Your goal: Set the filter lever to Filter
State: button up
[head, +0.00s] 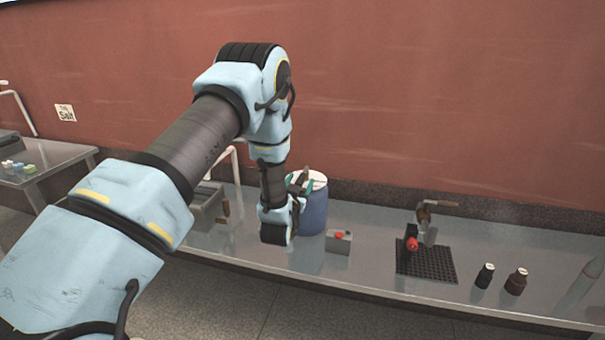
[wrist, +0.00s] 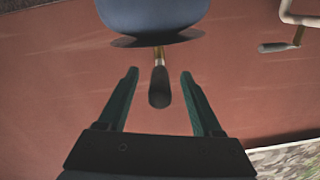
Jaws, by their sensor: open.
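A lever (wrist: 159,87) with a dark grip and a metallic stem sticks out from the blue container (wrist: 152,14) in the wrist view. In the head view the blue container (head: 314,212) with a pale lid stands on the counter, partly behind my arm. My gripper (head: 300,183) is beside its upper part. In the wrist view my gripper (wrist: 159,74) is open, with a green finger on each side of the lever and a visible gap to both. Lever markings do not show.
A grey box with a red button (head: 339,241) stands right of the container. Further right are a black grid (head: 427,264) under a tap (head: 428,222) and two dark bottles (head: 485,276). The counter front (head: 380,282) is clear.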

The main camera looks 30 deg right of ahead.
aim_at(303, 176)
jog(key=shift+p+x, duration=0.35)
jog(key=shift+x, duration=1.45)
grip_shut()
